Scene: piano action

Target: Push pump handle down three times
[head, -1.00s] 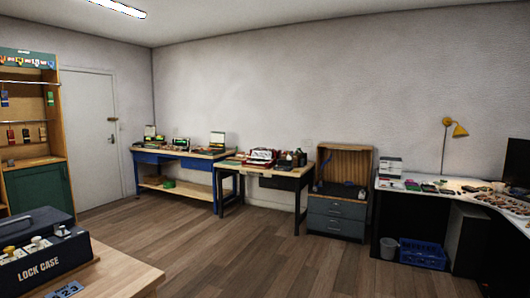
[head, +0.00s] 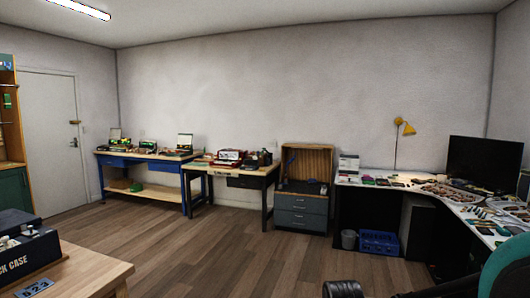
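I cannot make out a pump or a pump handle in the head view. Several small items stand on the benches along the back wall, too small to tell apart. A dark, ribbed shape and a teal curved shape show at the bottom right edge, cut off by the frame; I cannot tell what they are. My gripper is not recognisable in the view.
A wooden table (head: 88,272) with a dark case (head: 25,252) stands at the near left. A blue bench (head: 150,156), a dark-legged bench (head: 213,170), a drawer cabinet (head: 301,212) and a cluttered desk (head: 372,184) line the back. Wooden floor (head: 225,250) between is open.

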